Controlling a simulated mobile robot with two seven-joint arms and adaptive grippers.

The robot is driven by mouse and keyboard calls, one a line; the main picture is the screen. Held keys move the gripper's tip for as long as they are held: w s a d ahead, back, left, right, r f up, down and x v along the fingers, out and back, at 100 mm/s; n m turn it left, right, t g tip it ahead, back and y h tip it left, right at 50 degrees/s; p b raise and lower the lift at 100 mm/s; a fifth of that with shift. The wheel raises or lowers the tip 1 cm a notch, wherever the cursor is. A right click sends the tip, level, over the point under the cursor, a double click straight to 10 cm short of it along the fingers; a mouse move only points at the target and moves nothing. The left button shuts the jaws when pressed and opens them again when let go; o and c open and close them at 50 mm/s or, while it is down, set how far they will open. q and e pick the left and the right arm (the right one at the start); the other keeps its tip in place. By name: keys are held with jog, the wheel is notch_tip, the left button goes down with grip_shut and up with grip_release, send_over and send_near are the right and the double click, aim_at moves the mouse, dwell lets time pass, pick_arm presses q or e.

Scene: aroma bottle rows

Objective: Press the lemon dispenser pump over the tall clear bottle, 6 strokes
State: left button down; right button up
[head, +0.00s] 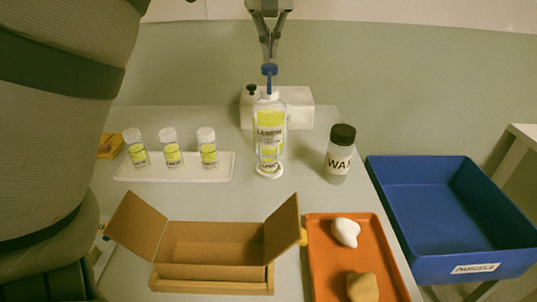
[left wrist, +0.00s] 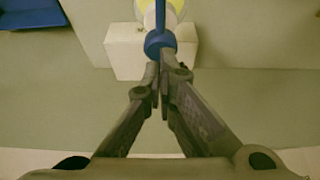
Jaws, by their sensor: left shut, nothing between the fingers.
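The lemon dispenser (head: 269,118) has a yellow LEMON label and a blue pump head (head: 269,70). The pump also shows in the left wrist view (left wrist: 159,42). A clear bottle with a yellow label (head: 268,154) appears on a white round base, overlapping the dispenser's lower part; where one ends and the other begins is hard to tell. My left gripper (head: 270,58) is shut and empty, its fingertips right at the top of the pump head. In the left wrist view its fingertips (left wrist: 163,75) meet beside the blue pump; contact is unclear. My right gripper is not in view.
A white block (head: 298,108) stands behind the dispenser. Several labelled vials stand on a white tray (head: 220,170) at left. A black-capped jar (head: 339,160) stands right. An open cardboard box (head: 212,243), orange tray (head: 322,275) and blue bin (head: 425,190) lie nearer or to the right.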

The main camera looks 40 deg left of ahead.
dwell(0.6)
pick_arm(q)
jog(key=shift+f, duration=1.4)
jog(key=shift+r, duration=1.5)
jog(key=shift+f, duration=0.1)
jog(key=shift+f, duration=1.4)
jog(key=shift+r, duration=1.5)
